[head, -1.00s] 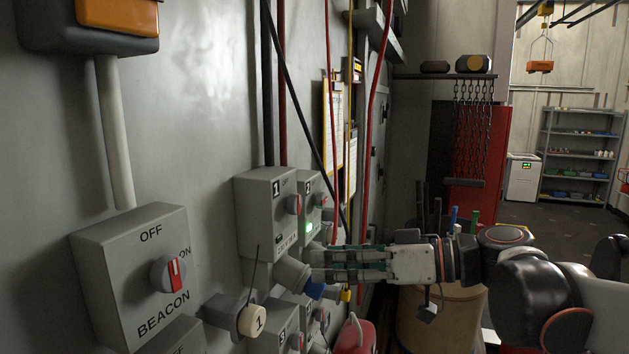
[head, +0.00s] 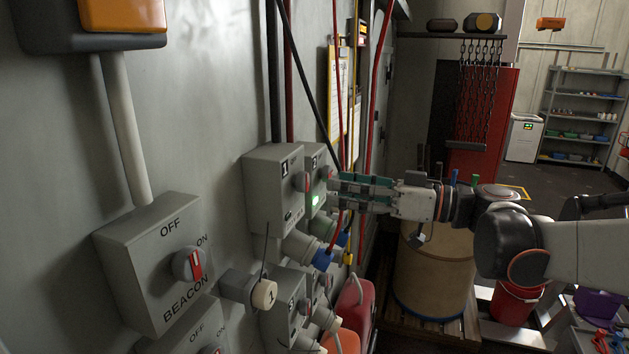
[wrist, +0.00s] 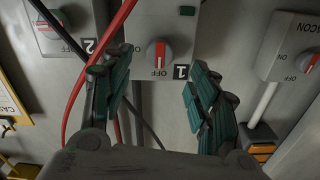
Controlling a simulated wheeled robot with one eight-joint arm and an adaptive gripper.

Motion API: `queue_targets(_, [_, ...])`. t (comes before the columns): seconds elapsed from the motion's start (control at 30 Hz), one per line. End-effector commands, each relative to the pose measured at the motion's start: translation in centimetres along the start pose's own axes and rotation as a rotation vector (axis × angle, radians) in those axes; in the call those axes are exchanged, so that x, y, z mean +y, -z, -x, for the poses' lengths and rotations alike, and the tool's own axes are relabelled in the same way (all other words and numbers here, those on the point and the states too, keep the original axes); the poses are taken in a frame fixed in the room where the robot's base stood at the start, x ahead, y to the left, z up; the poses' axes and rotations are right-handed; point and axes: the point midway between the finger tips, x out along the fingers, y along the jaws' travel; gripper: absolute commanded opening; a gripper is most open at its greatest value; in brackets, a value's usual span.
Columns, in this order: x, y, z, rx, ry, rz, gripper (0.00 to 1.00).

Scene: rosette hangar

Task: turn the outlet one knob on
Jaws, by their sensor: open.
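The outlet one box (head: 268,195) is a grey wall box marked 1. Its red-and-grey knob (head: 302,181) faces my gripper. In the wrist view, which is upside down, the knob (wrist: 158,53) shows its red bar upright, in line with the OFF label. My gripper (head: 336,192) is open and empty, just off the box face at about knob height. In the wrist view its teal-padded fingers (wrist: 147,82) are spread, with the knob between and beyond them. I see no contact with the knob.
The outlet two box (head: 316,165) stands right beside it, with a green light. Red and black cables (head: 307,90) hang close to my fingers. Plugs (head: 300,245) sit below. The beacon box (head: 155,262) is at the left. A barrel (head: 432,275) stands under my arm.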

Motion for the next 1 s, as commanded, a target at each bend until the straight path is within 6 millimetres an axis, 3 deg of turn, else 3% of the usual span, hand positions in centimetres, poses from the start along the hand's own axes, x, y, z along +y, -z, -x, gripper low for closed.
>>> queue_targets(0.1, [-0.1, 0.1, -2.5, -0.001, 0.005, 0.0, 0.54])
queue_targets(0.3, [-0.1, 0.1, -5.3, -0.001, 0.003, 0.0, 0.54])
queue_targets(0.5, [-0.1, 0.0, -6.5, 0.0, 0.001, 0.0, 0.54])
queue_targets(0.77, [0.0, 0.0, -6.7, 0.0, 0.0, 0.0, 0.54])
queue_targets(0.8, [0.0, 0.0, -6.7, 0.0, 0.0, 0.0, 0.52])
queue_targets(1.0, [0.0, 0.0, -6.6, 0.0, 0.0, 0.0, 0.1])
